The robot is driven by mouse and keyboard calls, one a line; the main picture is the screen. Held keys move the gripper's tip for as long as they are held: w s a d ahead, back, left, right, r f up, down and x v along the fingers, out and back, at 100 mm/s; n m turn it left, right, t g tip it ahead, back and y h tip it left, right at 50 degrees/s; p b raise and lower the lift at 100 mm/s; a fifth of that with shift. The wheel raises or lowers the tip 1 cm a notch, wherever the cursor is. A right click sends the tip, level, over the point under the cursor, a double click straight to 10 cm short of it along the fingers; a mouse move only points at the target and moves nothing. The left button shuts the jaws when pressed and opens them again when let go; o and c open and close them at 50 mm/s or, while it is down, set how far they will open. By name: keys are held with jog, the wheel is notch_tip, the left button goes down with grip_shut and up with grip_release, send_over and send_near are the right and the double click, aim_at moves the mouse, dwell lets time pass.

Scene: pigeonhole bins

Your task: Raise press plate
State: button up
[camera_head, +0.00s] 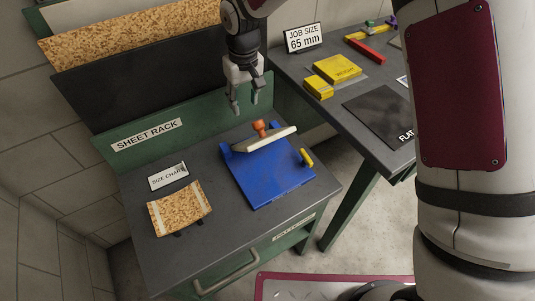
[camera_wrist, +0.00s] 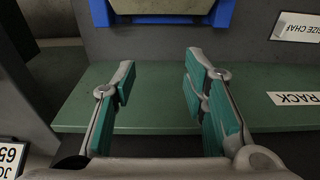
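A blue press base (camera_head: 268,183) sits on the dark grey worktop. A thin pale press plate (camera_head: 268,141) lies across its far part, slightly tilted, with an orange knob (camera_head: 260,127) standing up from it. A small yellow piece (camera_head: 307,157) is at the base's right edge. My gripper (camera_head: 243,101) is open and empty, above and behind the press, apart from the knob. The wrist view shows my open fingers (camera_wrist: 158,75) with nothing between them. The blue base's far end (camera_wrist: 161,20) shows at that view's top edge; the knob is not visible there.
The green sheet rack (camera_head: 152,125) stands behind the press. The right-hand table holds yellow weights (camera_head: 337,69), a black flat plate (camera_head: 381,112) and a "65 mm" job sign (camera_head: 304,38).

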jog(key=r+p, duration=0.1)
jog(key=r, duration=0.2)
jog(key=r+p, duration=0.1)
jog(key=r, duration=0.1)
jog(key=shift+s+d+r+p, duration=0.1)
jog(key=shift+s+r+p, duration=0.25)
jog(key=shift+s, duration=0.05)
notch_tip(320, 180, up, 12)
jog(key=s, duration=0.1)
jog(key=shift+d, duration=0.45)
jog(key=s+d+r+m+t+h+p, duration=0.1)
jog(key=s+d+r, duration=0.4)
jog(key=s+d, duration=0.25)
jog(key=s+d+r+m+t+p, duration=0.1)
jog(key=s+d+r+m, duration=0.1)
jog(key=s+d+r, duration=0.55)
jog(key=s+d+f+m+p, duration=0.1)
jog(key=s+d+m, duration=0.1)
jog(key=s+d, duration=0.4)
jog(key=s+d+f+m+t+p, duration=0.1)
jog(key=s+d, duration=0.5)
jog(key=s, duration=0.6)
jog(key=shift+s+d+f+m, duration=0.2)
jog(key=shift+d+f+m, duration=0.15)
jog(key=shift+f, duration=0.45)
